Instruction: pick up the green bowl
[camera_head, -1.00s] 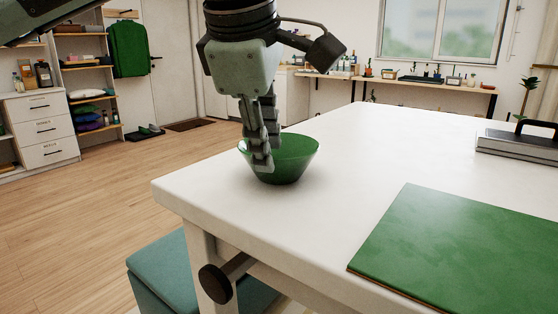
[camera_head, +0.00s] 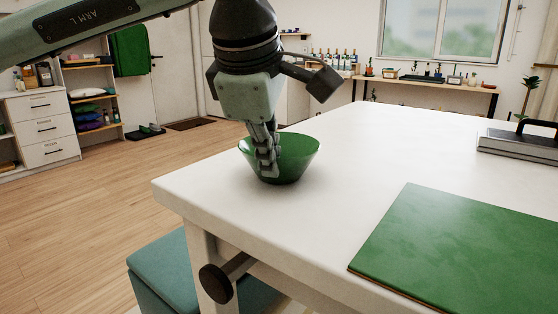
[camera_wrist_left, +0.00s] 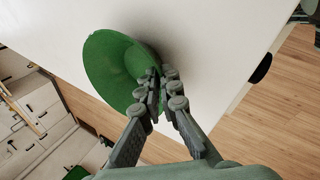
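The green bowl (camera_head: 298,158) stands upright on the white table (camera_head: 350,135), near its left corner. My left gripper (camera_head: 268,168) reaches down at the bowl's near left side. In the left wrist view, the bowl (camera_wrist_left: 112,68) shows from above, with its right rim between the fingertips of my left gripper (camera_wrist_left: 160,88). One finger is inside the bowl and the other outside. The fingers are close together and look shut on the bowl's wall. My right gripper is in neither view.
A green board (camera_head: 470,245) lies on the table at the front right. A grey case with a black handle (camera_head: 515,145) lies at the right edge. A teal stool (camera_head: 165,270) stands below the table's left corner. The table's middle is clear.

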